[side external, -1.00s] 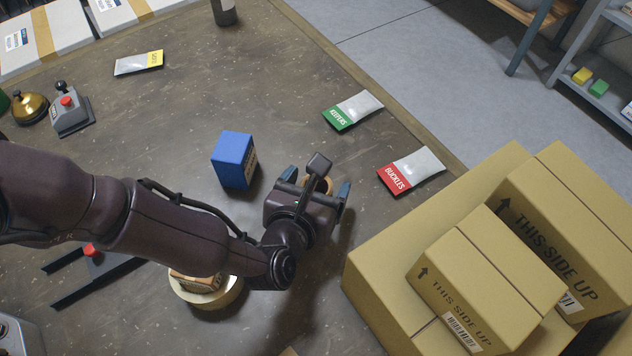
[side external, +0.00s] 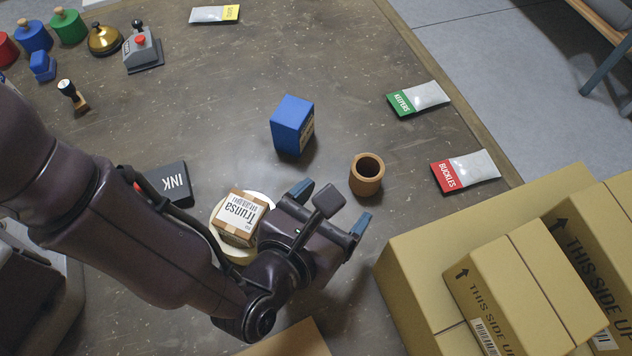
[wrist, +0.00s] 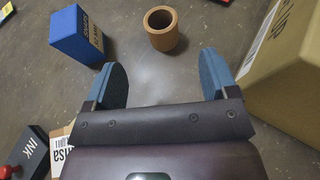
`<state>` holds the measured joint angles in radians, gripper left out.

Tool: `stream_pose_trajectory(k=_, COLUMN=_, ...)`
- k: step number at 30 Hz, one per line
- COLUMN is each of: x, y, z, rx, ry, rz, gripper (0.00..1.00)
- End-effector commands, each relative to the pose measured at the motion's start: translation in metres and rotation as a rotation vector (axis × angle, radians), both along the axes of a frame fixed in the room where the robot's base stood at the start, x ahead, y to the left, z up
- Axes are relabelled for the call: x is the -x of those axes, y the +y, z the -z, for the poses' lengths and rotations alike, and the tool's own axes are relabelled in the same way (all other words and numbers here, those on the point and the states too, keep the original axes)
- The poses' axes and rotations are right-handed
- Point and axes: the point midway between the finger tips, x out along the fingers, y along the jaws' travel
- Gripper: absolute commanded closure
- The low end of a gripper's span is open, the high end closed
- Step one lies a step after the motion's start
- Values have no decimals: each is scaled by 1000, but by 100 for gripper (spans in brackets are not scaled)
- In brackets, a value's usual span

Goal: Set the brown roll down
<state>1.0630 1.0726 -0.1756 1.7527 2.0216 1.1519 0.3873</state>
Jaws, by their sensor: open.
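The brown roll (side external: 367,176) stands upright on the dark table, its round hole facing up, between the blue box (side external: 292,125) and the pouches. My gripper (side external: 334,208) is open and empty, apart from the roll on its near side. In the wrist view the roll (wrist: 162,29) stands beyond the fingertips of my gripper (wrist: 167,75), with bare table between them. The blue box (wrist: 77,35) is to the left of the roll there.
A small carton (side external: 240,217) sits on a cream roll (side external: 222,245) left of my gripper. Large cardboard boxes (side external: 480,235) stand at the right. The green-labelled pouch (side external: 418,99) and red-labelled pouch (side external: 465,170) lie near the table edge. Table around the roll is clear.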

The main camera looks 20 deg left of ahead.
Motion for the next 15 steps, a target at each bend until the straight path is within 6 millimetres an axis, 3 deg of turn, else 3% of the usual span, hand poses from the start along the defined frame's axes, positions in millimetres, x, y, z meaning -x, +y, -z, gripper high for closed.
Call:
stream_pose_trajectory(k=7, x=2, y=0, z=-1, rx=1, ry=0, rz=-2, gripper=20)
stream_pose_trajectory(k=10, x=-8, y=8, z=-12, rx=22, ry=0, rz=-47, gripper=20)
stream_pose_trajectory(k=13, x=-33, y=36, z=-43, rx=87, ry=9, rz=-194, gripper=20)
stream_pose_trajectory(k=15, x=-54, y=70, z=-75, rx=165, ry=21, rz=-358, gripper=20)
